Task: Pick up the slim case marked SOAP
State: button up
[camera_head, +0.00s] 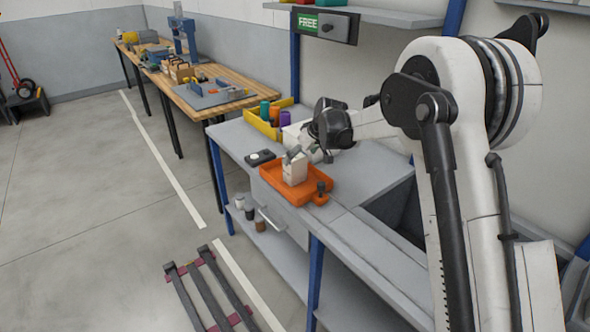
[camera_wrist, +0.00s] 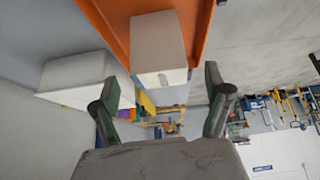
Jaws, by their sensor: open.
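A slim white case (camera_head: 294,168) stands upright in the orange tray (camera_head: 268,177) on the grey workbench. It also shows in the wrist view (camera_wrist: 158,42), ahead of my fingers and roughly centred between them. No SOAP lettering is readable on it in either view. My gripper (camera_head: 301,153) is at the upper part of this case in the head view. In the wrist view my gripper (camera_wrist: 160,88) is open, with one finger on either side of the case's line. I cannot tell whether a finger touches it. The orange tray also shows in the wrist view (camera_wrist: 198,18).
A larger white box (camera_wrist: 72,78) stands beside the tray and shows partly behind my gripper in the head view (camera_head: 292,134). A yellow bin (camera_head: 257,124) with coloured cylinders is behind. A dark flat item (camera_head: 261,157) lies left of the tray. An orange piece with a dark knob (camera_head: 321,190) is at its right.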

aim_at(295, 168)
jog(key=shift+x, duration=2.9)
jog(key=shift+c, duration=0.3)
jog(key=shift+r, duration=0.1)
jog(key=c, duration=1.5)
